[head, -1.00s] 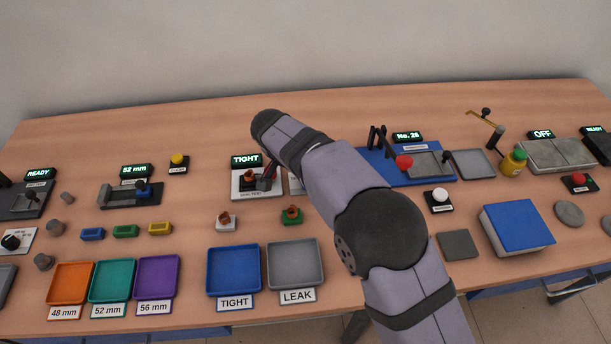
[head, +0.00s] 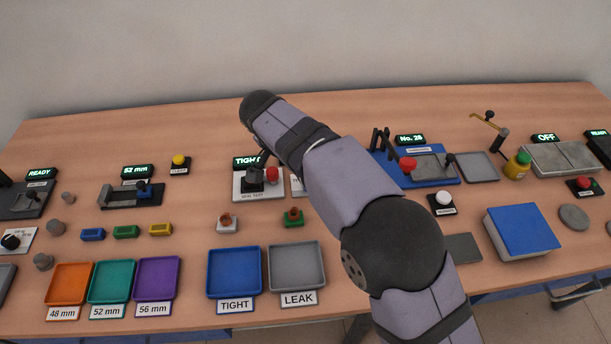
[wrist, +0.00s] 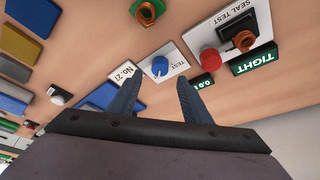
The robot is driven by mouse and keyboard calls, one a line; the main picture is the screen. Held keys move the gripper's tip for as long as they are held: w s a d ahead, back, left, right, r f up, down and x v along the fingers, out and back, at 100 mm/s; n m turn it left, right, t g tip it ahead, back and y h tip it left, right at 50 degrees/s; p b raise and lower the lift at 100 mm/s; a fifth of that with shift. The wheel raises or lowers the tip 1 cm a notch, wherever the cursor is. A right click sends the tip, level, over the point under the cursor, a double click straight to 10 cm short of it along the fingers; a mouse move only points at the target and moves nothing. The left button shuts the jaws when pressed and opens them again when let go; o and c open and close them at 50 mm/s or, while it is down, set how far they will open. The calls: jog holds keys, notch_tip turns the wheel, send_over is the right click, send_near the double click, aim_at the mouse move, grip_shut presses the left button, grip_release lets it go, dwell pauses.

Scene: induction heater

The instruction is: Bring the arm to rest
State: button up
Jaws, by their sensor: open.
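My gripper (wrist: 162,84) is open, with its two blue-grey fingers apart and nothing between them in the wrist view.
A white TEST plate with a blue knob (wrist: 159,66) lies beyond the fingers. Copper fittings sit on white (head: 227,224) and green (head: 293,217) holders. The blue TIGHT tray (head: 234,271) and grey LEAK tray (head: 297,267) look empty. The table's back strip (head: 210,130) is clear.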

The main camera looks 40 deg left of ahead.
jog(key=shift+v, duration=0.85)
jog(key=w+d+r+g+h+p, duration=0.1)
jog(key=w+d+r+p, duration=0.2)
jog(key=d, duration=1.1)
jog(key=w+d+g+p, duration=0.2)
jog(key=w+d, duration=0.3)
jog(key=d, duration=1)
jog(key=s+d+p, duration=0.2)
jog(key=s+d, duration=0.5)
jog(key=d, duration=0.3)
jog(key=s+d+g+y+p, duration=0.1)
jog(key=s+d+p, duration=0.1)
jog(key=s+d, duration=0.5)
jog(key=d+f, duration=0.1)
jog(key=d, duration=0.2)
jog(key=shift+s+g, duration=0.3)
jog(key=shift+r, duration=0.1)
